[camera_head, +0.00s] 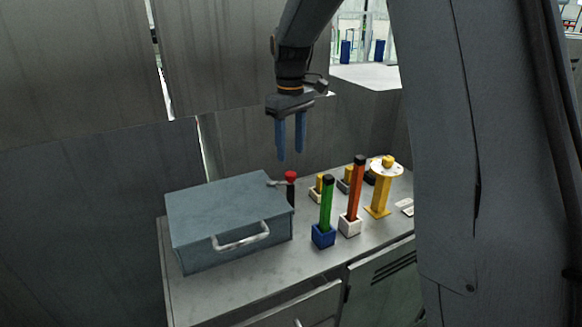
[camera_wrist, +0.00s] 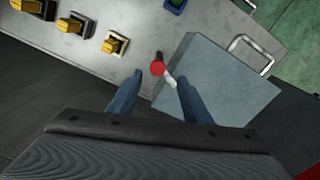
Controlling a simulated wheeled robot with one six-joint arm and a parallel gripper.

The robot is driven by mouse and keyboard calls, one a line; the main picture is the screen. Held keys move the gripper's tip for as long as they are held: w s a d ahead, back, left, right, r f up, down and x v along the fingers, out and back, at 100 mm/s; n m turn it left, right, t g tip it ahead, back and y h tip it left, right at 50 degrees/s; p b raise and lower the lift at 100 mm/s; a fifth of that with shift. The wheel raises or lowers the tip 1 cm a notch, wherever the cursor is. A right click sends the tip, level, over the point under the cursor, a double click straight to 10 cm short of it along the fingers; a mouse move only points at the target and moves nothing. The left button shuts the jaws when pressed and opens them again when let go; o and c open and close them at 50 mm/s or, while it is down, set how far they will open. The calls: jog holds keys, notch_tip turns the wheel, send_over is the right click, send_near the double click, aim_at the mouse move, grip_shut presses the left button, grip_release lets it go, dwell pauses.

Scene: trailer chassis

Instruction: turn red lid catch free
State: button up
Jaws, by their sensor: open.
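The red lid catch (camera_head: 291,176) is a red knob with a pale lever that reaches over the edge of the closed grey-blue box lid (camera_head: 225,200). The knob stands on a dark post beside the box's right side. My gripper (camera_head: 291,158) points down with its blue fingers apart, above and behind the catch. In the wrist view the red catch (camera_wrist: 157,69) lies ahead of the gap between my open fingers (camera_wrist: 150,85), with its lever touching or crossing the corner of the box (camera_wrist: 225,85). Nothing is between the fingers.
On the grey cabinet top (camera_head: 300,260), right of the box, stand a green stick (camera_head: 326,205) in a blue holder, an orange stick (camera_head: 355,195) in a white holder, and a yellow stand (camera_head: 379,195). Several small yellow blocks sit behind them. The box has a front handle (camera_head: 240,240).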

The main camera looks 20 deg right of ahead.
aim_at(291, 173)
jog(key=shift+w, duration=0.25)
jog(key=shift+f, duration=0.2)
jog(key=shift+f+p, duration=1.35)
jog(key=shift+f, duration=2.2)
grip_shut()
jog(key=shift+d, duration=0.15)
